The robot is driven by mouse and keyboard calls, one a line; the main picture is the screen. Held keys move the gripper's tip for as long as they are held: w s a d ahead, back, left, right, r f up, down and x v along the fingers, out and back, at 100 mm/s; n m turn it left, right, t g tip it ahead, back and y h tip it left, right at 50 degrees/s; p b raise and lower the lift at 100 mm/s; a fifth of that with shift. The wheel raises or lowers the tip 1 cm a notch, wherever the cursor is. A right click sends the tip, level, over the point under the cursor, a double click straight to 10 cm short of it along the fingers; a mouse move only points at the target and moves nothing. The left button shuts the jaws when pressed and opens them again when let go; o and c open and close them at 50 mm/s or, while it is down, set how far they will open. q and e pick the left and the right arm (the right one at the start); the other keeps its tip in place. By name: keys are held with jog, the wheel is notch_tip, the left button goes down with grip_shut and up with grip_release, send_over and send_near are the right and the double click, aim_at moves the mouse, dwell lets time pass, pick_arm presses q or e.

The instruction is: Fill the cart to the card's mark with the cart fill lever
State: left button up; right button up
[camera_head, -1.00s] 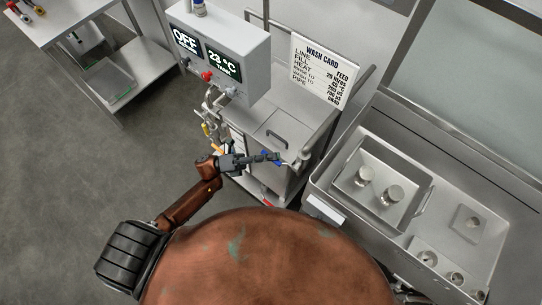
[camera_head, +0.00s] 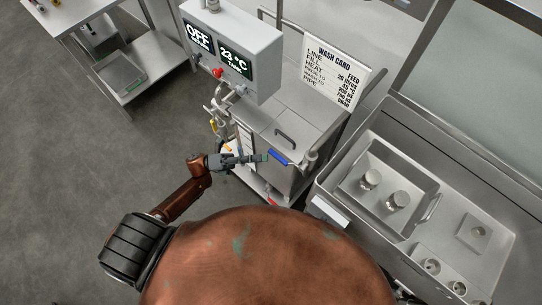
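The wash cart (camera_head: 310,118) stands at centre. A blue-handled lever (camera_head: 278,157) sits at its front top edge, angled down to the right. My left gripper (camera_head: 264,157) reaches in from the left, its fingertips just left of the blue handle; I cannot tell whether they touch it or how far the fingers are apart. The wash card (camera_head: 334,72) stands at the cart's back; its fill line seems to read 20 litres. A pale upright scale strip (camera_head: 245,136) is on the cart's left side; its level is too small to read. My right gripper is out of view.
The control box (camera_head: 235,50) shows OFF and 23 °C. Pipes with a yellow-handled valve (camera_head: 214,126) hang below it. A sink unit (camera_head: 400,190) with metal cups stands close on the right. A steel table (camera_head: 150,60) is at upper left; floor between is clear.

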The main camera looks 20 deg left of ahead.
pick_arm(q)
jog(key=shift+v, duration=2.25)
jog(key=w+a+f+n+t+y, duration=0.3)
jog(key=f+n+t+y, duration=0.15)
jog(key=f+n, duration=0.3)
jog(key=w+a+f+n+t+y, duration=0.3)
jog(key=f+n+t+y, duration=0.15)
jog(key=f+n, duration=0.35)
jog(key=s+a+f+n+g+y, duration=0.1)
jog(key=s+a+f+n+y, duration=0.15)
jog(key=f, duration=0.45)
jog(key=s+a+f+n+g+y, duration=0.1)
jog(key=s+a+f+n+y, duration=0.2)
jog(key=f, duration=0.5)
jog(key=s+a+f+n+g+y, duration=0.1)
jog(key=s+f+n+y, duration=0.1)
jog(key=f+n+y, duration=0.35)
jog(key=s+a+f+n+g, duration=0.1)
jog(key=s+f+n+g, duration=0.15)
jog(key=s+f, duration=0.75)
jog(key=s+d+f+n+g, duration=0.2)
jog(key=s+f+g, duration=0.3)
jog(key=s, duration=0.9)
jog(key=s+d+f+n+g+y, duration=0.1)
jog(key=s+f+n+g, duration=0.3)
jog(key=s, duration=1.1)
notch_tip(320, 180, down, 4)
jog(key=shift+d+r+n+g+y, duration=0.2)
jog(key=shift+d+n+g+y, duration=0.15)
jog(key=shift+d+n, duration=0.35)
